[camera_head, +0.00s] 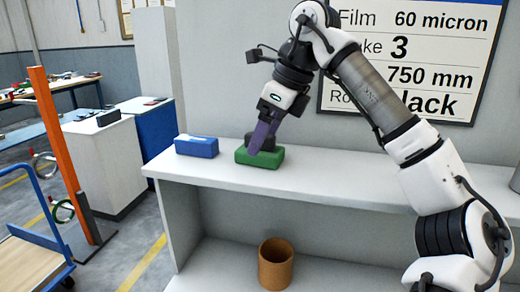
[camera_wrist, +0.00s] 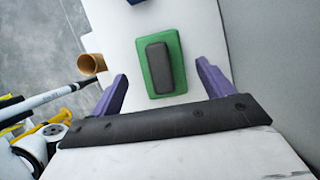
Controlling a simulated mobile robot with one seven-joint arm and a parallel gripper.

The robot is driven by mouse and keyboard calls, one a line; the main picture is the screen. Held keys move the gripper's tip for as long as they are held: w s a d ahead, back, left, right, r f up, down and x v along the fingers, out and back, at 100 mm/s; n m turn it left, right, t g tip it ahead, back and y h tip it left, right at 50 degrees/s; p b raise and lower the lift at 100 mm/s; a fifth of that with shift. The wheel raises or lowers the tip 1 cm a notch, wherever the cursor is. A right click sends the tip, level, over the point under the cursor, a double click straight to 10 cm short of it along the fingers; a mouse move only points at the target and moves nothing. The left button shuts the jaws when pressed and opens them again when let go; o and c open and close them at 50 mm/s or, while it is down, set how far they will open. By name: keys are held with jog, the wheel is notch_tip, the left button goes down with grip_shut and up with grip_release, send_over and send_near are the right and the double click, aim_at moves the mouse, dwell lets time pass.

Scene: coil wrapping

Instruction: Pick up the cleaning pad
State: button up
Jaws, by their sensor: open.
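The cleaning pad (camera_head: 243,158) is a green block with a dark grey grip on top. It lies on the white shelf top. In the wrist view the pad (camera_wrist: 149,82) lies ahead between my two purple fingers, with its dark grip (camera_wrist: 159,66) upright in the picture. My gripper (camera_head: 256,148) is open and empty, pointing down at the pad; it also shows in the wrist view (camera_wrist: 161,71). The fingers stand apart on either side of the pad. In the head view they hide part of the grip. I cannot tell whether they touch it.
A blue box (camera_head: 197,148) with a white top stands left of the pad, near the shelf's left end. A brown cardboard tube (camera_head: 276,264) stands on the lower shelf. A wall with a printed sign (camera_head: 400,60) rises behind. The white shelf top (camera_head: 335,186) is clear right of the pad.

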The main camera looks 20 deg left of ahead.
jog(key=x, duration=0.3)
jog(key=shift+w+a+f, duration=0.1)
jog(key=shift+a+f, duration=0.05)
jog(key=c, duration=1.1)
jog(key=shift+r+p, duration=2.45)
jog(key=shift+r, duration=7.55)
